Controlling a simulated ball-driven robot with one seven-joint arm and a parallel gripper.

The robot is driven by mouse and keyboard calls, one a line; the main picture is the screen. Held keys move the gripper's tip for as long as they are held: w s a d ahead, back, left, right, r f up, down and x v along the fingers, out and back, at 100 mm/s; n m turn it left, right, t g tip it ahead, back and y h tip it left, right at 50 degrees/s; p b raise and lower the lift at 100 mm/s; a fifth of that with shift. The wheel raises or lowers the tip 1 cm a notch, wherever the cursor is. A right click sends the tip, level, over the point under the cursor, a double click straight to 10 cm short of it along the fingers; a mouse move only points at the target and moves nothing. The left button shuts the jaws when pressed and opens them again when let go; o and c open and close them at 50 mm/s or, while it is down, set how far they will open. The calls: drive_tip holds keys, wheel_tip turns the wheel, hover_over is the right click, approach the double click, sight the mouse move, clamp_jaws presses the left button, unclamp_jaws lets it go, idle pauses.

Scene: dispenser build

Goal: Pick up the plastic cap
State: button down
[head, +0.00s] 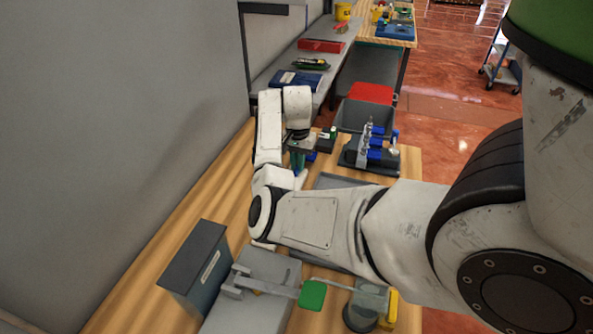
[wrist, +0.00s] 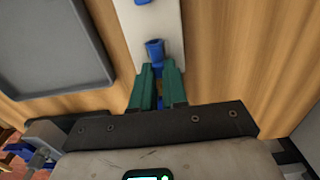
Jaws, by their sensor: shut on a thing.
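My gripper (wrist: 158,68) has two green fingers, shut on a small blue plastic cap (wrist: 154,50) that shows just beyond the fingertips. The cap is above or on a pale strip-like holder (wrist: 158,22); I cannot tell whether it touches it. Another blue piece (wrist: 143,2) is on the same strip at the top edge of the wrist view. In the head view my gripper (head: 298,170) points down over the wooden table, and the cap between the fingers cannot be made out there.
A grey tray (wrist: 107,72) lies left of the strip in the wrist view.

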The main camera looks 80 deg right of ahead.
drive_tip(key=shift+r, duration=0.1)
drive_tip(key=shift+r+b, duration=0.3)
drive_tip(key=shift+r, duration=0.2)
drive_tip(key=s+a+r+p, duration=0.3)
drive_tip(key=s+a+r, duration=0.5)
drive_tip(key=a+r, duration=0.3)
drive_tip(key=shift+s+r, duration=0.35)
drive_tip(key=shift+r, duration=0.05)
drive_tip(key=c, duration=1.7)
unclamp_jaws()
clamp_jaws()
